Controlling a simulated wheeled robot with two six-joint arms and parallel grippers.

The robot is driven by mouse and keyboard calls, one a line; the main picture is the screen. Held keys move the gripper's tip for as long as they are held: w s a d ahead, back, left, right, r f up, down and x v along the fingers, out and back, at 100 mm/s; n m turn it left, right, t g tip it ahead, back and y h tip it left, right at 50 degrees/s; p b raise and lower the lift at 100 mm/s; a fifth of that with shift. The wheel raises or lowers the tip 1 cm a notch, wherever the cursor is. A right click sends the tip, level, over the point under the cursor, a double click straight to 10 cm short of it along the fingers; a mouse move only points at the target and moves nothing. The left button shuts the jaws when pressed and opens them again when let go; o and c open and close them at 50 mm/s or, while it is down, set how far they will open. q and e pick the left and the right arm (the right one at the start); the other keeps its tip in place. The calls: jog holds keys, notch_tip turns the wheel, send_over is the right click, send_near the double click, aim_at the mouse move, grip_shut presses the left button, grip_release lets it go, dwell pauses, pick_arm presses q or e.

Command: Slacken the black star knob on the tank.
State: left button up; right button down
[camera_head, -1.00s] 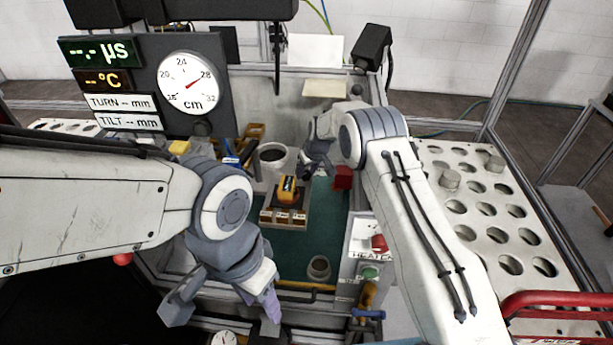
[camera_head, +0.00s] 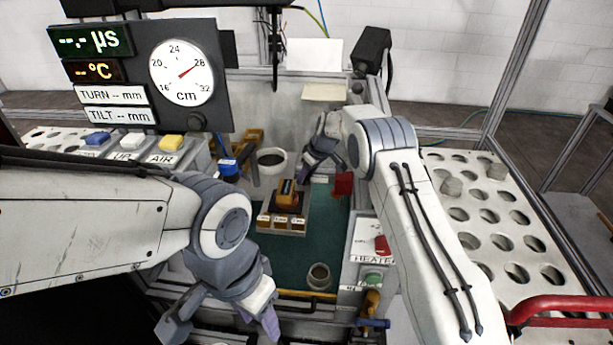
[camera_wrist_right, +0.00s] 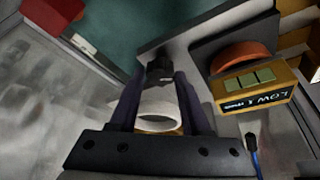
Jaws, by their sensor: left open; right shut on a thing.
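A small dark piece, seemingly the black star knob (camera_wrist_right: 160,70), sits between the fingertips of my right gripper (camera_wrist_right: 161,80) in the right wrist view. My right gripper (camera_head: 311,168) is shut on it, at the back of the green-floored tank (camera_head: 325,235) in the head view. The knob is hidden there by the gripper. A white ring (camera_wrist_right: 160,108) shows between the fingers in the wrist view. My left gripper (camera_head: 222,325) is open and empty at the front left, low before the tank's front edge.
A yellow device (camera_head: 287,196) sits on a block in the tank; it also shows in the wrist view (camera_wrist_right: 252,90). A white pot (camera_head: 272,160) stands left of my right gripper. A red block (camera_head: 343,184) is right of it. A heater box (camera_head: 369,245) and a holed rack (camera_head: 480,215) are right.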

jog(key=shift+c, duration=1.9)
grip_release()
jog(key=shift+r+p, duration=0.15)
jog(key=shift+p, duration=0.3)
jog(key=m+p, duration=0.1)
jog(key=p, duration=0.1)
jog(key=m+h+p, duration=0.1)
jog(key=m+p, duration=0.1)
jog(key=shift+s+a+r+t, duration=0.1)
jog(key=shift+a+r+t, duration=0.05)
jog(key=shift+t, duration=0.15)
jog(key=m+h+p, duration=0.1)
jog(key=m+p, duration=0.1)
jog(key=m, duration=0.1)
jog(key=shift+p, duration=0.3)
jog(key=s+a+b+v, duration=0.1)
jog(key=b+v, duration=0.2)
jog(key=v, duration=0.7)
jog(key=s+a+r+m, duration=0.2)
jog(key=s+r+m, duration=0.1)
jog(key=s, duration=0.3)
jog(key=s+a+r+m+g, duration=0.1)
jog(key=s+a+r+m, duration=0.1)
jog(key=s+m, duration=0.4)
jog(key=s+a+r+m+y, duration=0.1)
jog(key=s+r+m, duration=0.3)
jog(key=s, duration=0.2)
jog(key=shift+s+a+g, duration=0.3)
jog(key=shift+s+a, duration=0.05)
jog(key=shift+a, duration=0.05)
